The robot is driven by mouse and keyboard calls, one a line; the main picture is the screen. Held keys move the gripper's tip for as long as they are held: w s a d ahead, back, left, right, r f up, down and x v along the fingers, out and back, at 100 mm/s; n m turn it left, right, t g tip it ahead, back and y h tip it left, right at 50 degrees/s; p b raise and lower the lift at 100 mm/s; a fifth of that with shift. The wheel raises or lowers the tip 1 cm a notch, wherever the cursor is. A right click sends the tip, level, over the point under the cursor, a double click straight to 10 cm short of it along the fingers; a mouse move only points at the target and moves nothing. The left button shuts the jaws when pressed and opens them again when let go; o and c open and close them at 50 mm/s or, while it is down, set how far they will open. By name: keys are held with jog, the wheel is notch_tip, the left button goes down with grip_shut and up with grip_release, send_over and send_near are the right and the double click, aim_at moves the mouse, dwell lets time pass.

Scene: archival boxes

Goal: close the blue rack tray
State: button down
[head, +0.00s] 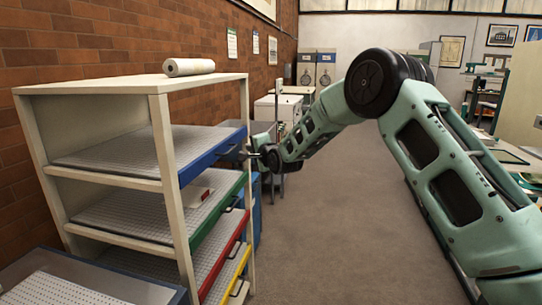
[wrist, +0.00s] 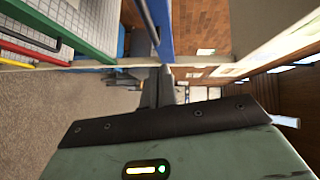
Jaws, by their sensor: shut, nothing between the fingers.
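The blue rack tray (head: 213,153) is the top tray of a cream rack (head: 160,140) at the left of the head view. Its blue front stands at the rack's open side, slightly out from the posts, above a green-fronted tray (head: 218,218). Its grey perforated bed looks empty. My gripper (head: 246,152) is at the front of the blue tray, near its right part, fingers shut and empty. In the wrist view my gripper (wrist: 164,76) points at the blue front (wrist: 163,30), very close to it. I cannot tell whether they touch.
Red (head: 225,258) and yellow (head: 237,275) trays sit lower in the rack. A white roll (head: 188,67) lies on top of the rack. Carpet (head: 330,235) to the right is clear. A grey perforated tray (head: 65,288) is at lower left.

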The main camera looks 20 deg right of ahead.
jog(key=b+v, duration=0.2)
jog(key=v, duration=0.7)
jog(key=s+a+f+n+g+y+p, duration=0.15)
jog(key=s+a+n+g, duration=0.4)
jog(key=s, duration=0.55)
jog(key=s+a+f+n+g, duration=0.25)
jog(key=s+a+n, duration=0.35)
jog(key=s+a, duration=0.4)
jog(key=s+d+n+g+h, duration=0.1)
jog(key=s+n+g, duration=0.1)
jog(key=s, duration=0.8)
jog(key=s+d+f+n+g+h, duration=0.1)
jog(key=s+n, duration=0.4)
jog(key=s, duration=0.5)
jog(key=s+d+f+n+g+h, duration=0.1)
jog(key=s+d+n+g, duration=0.1)
jog(key=s+g, duration=0.3)
jog(key=s+n+p, duration=0.1)
jog(key=s, duration=0.3)
jog(key=shift+s+d+f+h, duration=0.15)
jog(key=shift+s+d+h, duration=0.15)
jog(key=shift+s+h, duration=0.1)
jog(key=shift+n, duration=0.25)
